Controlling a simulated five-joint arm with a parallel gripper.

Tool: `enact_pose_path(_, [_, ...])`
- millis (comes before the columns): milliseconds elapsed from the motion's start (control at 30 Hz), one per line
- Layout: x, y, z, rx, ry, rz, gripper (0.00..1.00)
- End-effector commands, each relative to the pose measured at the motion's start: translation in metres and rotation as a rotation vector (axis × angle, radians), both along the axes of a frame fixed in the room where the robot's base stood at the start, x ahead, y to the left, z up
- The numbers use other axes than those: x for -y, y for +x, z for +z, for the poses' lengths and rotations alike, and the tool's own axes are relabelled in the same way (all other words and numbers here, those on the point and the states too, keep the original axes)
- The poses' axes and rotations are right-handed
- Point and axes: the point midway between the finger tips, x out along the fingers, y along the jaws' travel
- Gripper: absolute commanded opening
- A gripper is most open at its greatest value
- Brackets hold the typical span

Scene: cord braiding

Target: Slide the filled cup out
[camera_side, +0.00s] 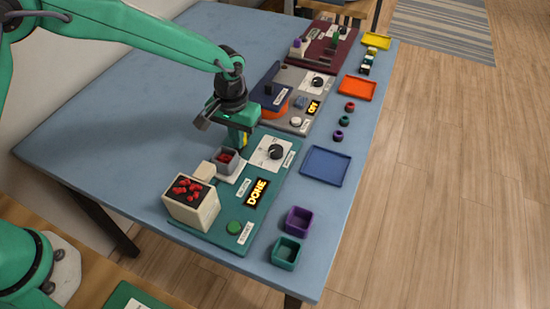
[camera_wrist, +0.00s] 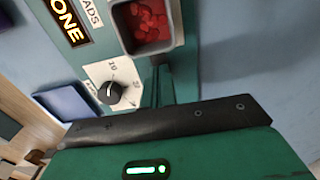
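The filled cup is a small grey square cup (camera_side: 226,169) with red beads in it. It stands on a pale ledge of the teal station (camera_side: 217,237), beside the bead hopper. In the wrist view the cup (camera_wrist: 151,48) is at the top, upright, its beads visible from above. My gripper (camera_side: 243,146) points down just behind and to the right of the cup in the side view. I cannot tell how far the fingers are open. The station's lit sign (camera_side: 257,192) reads DONE.
The cream hopper (camera_side: 189,213) of red beads stands close to the cup. A dial (camera_side: 276,152) and a green button (camera_side: 234,227) are on the station. A blue tray (camera_side: 326,166), a purple bin (camera_side: 298,221) and a teal bin (camera_side: 286,253) stand along the table's edge.

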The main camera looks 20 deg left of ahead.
Motion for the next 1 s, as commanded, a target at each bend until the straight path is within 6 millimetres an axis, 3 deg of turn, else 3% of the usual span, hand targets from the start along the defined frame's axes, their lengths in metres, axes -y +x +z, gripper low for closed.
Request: enact_pose_path(1000, [0.000, 0.022, 0.000, 0.002, -0.001, 0.000, 0.00])
